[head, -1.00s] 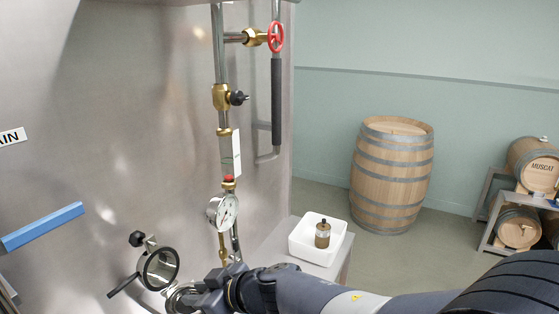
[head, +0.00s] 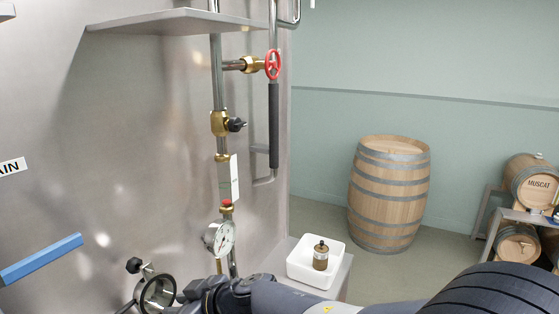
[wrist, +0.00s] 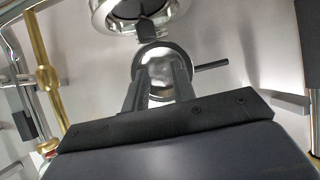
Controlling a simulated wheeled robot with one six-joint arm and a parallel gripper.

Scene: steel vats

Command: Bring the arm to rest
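My gripper (wrist: 161,68) shows in the wrist view, its two dark fingers apart with a gap between them. A shiny round steel piece (wrist: 158,56) lies just beyond and around the fingertips; I cannot tell if they touch it. A dark rod (wrist: 211,65) sticks out to its right. In the head view my dark grey arm runs along the bottom edge from the right. Its gripper end (head: 186,296) is beside the round steel port (head: 157,292) on the vat wall, and the fingertips are hard to make out there.
Close by are a pressure gauge (head: 219,238), a brass valve (head: 220,123) and a red handwheel (head: 273,65) on a vertical pipe. A blue handle (head: 40,260) juts out at left. A barrel (head: 390,195) stands behind.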

